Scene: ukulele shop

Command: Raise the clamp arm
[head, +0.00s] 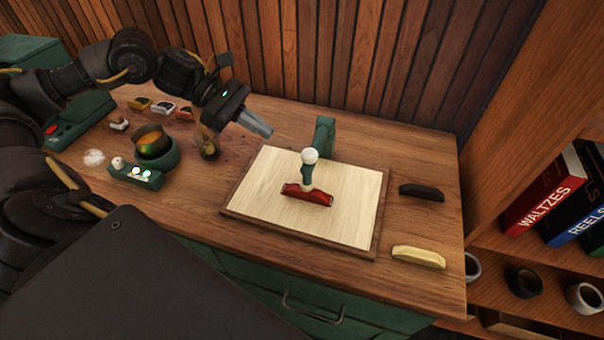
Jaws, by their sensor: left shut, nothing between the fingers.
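A green clamp (325,135) stands at the back edge of a pale wooden board (265,195). Its arm, with a white ball knob (310,156), reaches forward over the board and points down at a red piece (307,194) lying there. The arm looks lowered, with its lower end at the red piece. My left gripper (262,129) is shut and empty. It is in the air to the left of the clamp, apart from the knob, its fingers pointing right. My right gripper is not in view.
A dark block (422,192) and a cream block (418,257) lie right of the board. A wood-slat wall closes the back, and bookshelves the right.

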